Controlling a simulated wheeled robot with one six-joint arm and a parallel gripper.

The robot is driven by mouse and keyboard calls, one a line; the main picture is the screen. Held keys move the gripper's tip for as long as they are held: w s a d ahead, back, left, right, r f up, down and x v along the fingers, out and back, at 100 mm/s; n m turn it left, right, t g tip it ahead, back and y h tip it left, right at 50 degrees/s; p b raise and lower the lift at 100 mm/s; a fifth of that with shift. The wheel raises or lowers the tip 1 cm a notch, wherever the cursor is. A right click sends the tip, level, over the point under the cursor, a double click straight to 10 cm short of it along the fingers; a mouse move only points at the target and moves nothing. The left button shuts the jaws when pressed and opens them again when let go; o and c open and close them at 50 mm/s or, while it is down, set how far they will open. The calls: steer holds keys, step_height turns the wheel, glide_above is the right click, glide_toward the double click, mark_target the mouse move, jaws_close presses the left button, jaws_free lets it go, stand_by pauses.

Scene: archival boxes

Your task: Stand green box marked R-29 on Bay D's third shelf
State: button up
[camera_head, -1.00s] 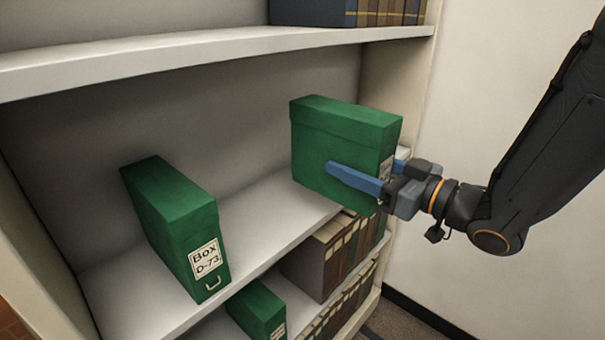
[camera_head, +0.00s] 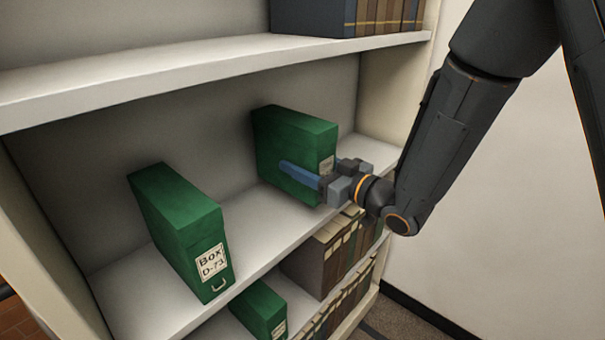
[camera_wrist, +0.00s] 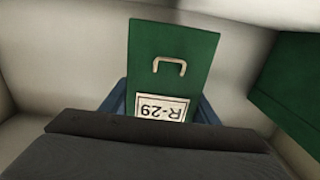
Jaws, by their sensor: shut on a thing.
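The green box marked R-29 (camera_head: 294,152) is upright at the right part of the middle visible shelf (camera_head: 262,222). Its label and metal handle show upside down in the wrist view (camera_wrist: 172,62). My gripper (camera_head: 302,174) is shut on the box, with a blue finger along its side. The box is inside the bay, over the shelf board. I cannot tell whether its base touches the board. The far finger is mostly hidden behind the box in the head view.
Green box D-73 (camera_head: 180,230) stands to the left on the same shelf, with a gap between. Dark volumes (camera_head: 345,16) sit on the shelf above. Another green box (camera_head: 258,310) and brown volumes (camera_head: 332,250) are below. The bay's right side wall (camera_head: 390,95) is close to my arm.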

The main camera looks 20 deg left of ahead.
step_height(320, 180, down, 3)
steer(key=shift+r+p, duration=0.15)
steer(key=shift+p, duration=0.15)
steer(key=shift+w+a+f, duration=0.1)
steer(key=shift+a+f, duration=0.1)
steer(key=shift+f, duration=0.15)
steer(key=shift+f, duration=0.2)
steer(key=o, duration=1.6)
steer(key=shift+c, duration=0.2)
steer(key=shift+d+r, duration=0.15)
steer(key=shift+d, duration=0.05)
steer(key=b+v, duration=0.2)
steer(key=v, duration=0.9)
steer(key=shift+s+d, duration=0.2)
steer(key=shift+d, duration=0.1)
